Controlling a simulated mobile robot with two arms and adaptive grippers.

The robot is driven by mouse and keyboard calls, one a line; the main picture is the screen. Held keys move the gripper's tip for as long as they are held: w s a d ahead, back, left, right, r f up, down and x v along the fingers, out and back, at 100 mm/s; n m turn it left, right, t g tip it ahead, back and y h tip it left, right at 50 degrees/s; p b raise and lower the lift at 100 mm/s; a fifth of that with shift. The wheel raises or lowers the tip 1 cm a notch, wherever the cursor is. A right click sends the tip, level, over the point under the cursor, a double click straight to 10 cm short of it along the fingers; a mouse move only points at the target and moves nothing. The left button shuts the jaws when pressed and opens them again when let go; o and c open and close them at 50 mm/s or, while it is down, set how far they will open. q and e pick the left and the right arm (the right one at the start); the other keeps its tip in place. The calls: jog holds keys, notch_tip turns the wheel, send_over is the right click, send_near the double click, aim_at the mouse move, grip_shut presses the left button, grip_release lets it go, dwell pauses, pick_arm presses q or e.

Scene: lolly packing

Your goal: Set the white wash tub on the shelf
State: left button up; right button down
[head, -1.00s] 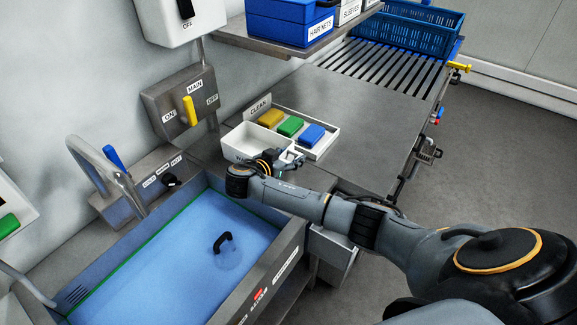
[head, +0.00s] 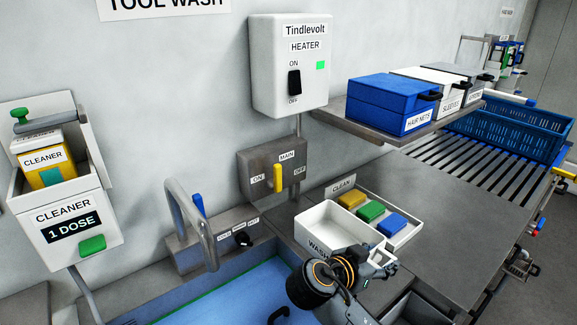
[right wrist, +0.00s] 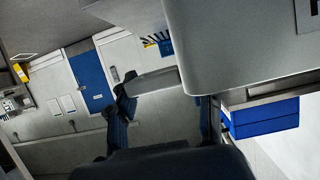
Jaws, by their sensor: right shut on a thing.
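The white wash tub (head: 318,236) is on the steel counter beside the sink, close against the white sponge tray, and looks upright and empty. My right gripper (head: 377,262) is at its near right side, shut on its wall. The black wrist hides part of the tub's lettered front. In the right wrist view, dark fingers (right wrist: 163,115) show around a pale edge. The steel wall shelf (head: 365,126) is above and behind the tub to the right. My left gripper is out of view.
On the shelf stand a blue hair nets box (head: 390,106), a white sleeves box (head: 452,96) and another box. The sponge tray (head: 405,238) holds yellow, green and blue sponges. The sink (head: 225,295) and its tap (head: 190,222) are left. Clear counter (head: 450,190) lies right.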

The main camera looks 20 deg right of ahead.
jog(key=a+f+n+t+y+b, duration=0.1)
jog(key=a+n+t+y, duration=0.1)
jog(key=a+f+n+t+y+b, duration=0.1)
jog(key=a+f+n+t+y, duration=0.1)
jog(key=n, duration=0.1)
jog(key=a+f+n+t+y+b, duration=0.1)
jog(key=f+n+t+y, duration=0.1)
jog(key=shift+w+a+n+t, duration=0.15)
jog(key=shift+a+n+t, duration=0.15)
jog(key=shift+a, duration=0.1)
jog(key=s+a+r+n+t+y+b, duration=0.1)
jog(key=s+a+r+n+t+y, duration=0.1)
jog(key=a+n+y, duration=0.4)
jog(key=shift+s+a+r+y+b, duration=0.35)
jog(key=shift+s+a, duration=0.15)
jog(key=shift+a, duration=0.3)
